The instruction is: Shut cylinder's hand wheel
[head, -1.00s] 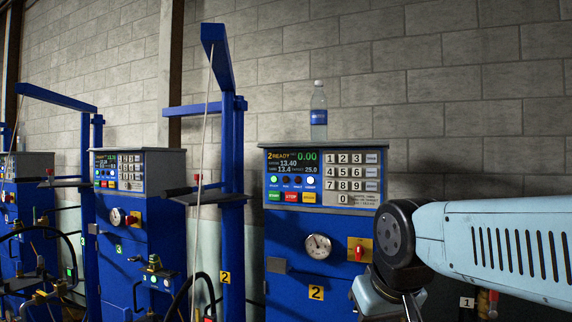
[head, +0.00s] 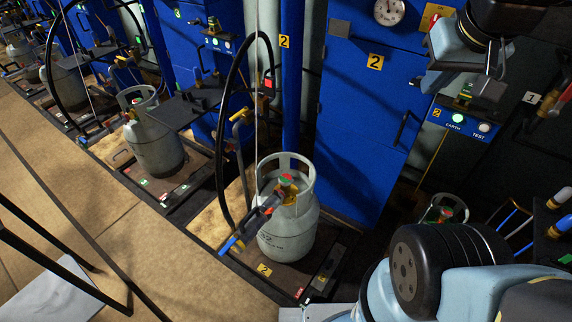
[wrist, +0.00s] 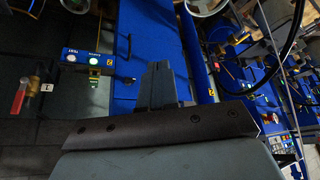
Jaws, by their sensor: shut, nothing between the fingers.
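A grey gas cylinder (head: 288,232) stands upright on the scale at station 2 in the head view, with an open collar around its top. Its small red-and-green hand wheel (head: 286,181) shows inside the collar. A dark filling coupling with a blue lever (head: 232,243) sits at the valve and partly covers it. My gripper (wrist: 158,68) shows in the wrist view, its grey fingers together and empty, in front of the blue cabinet (wrist: 145,40). It is up and to the right of the cylinder, well apart from the hand wheel.
A black hose (head: 223,130) and a blue post (head: 292,100) stand close beside the cylinder. The earth test box (head: 465,122) is on the right. A smaller cylinder (head: 443,212) stands low right. Another cylinder (head: 155,140) is at the left station. Open floor (head: 90,190) lies front left.

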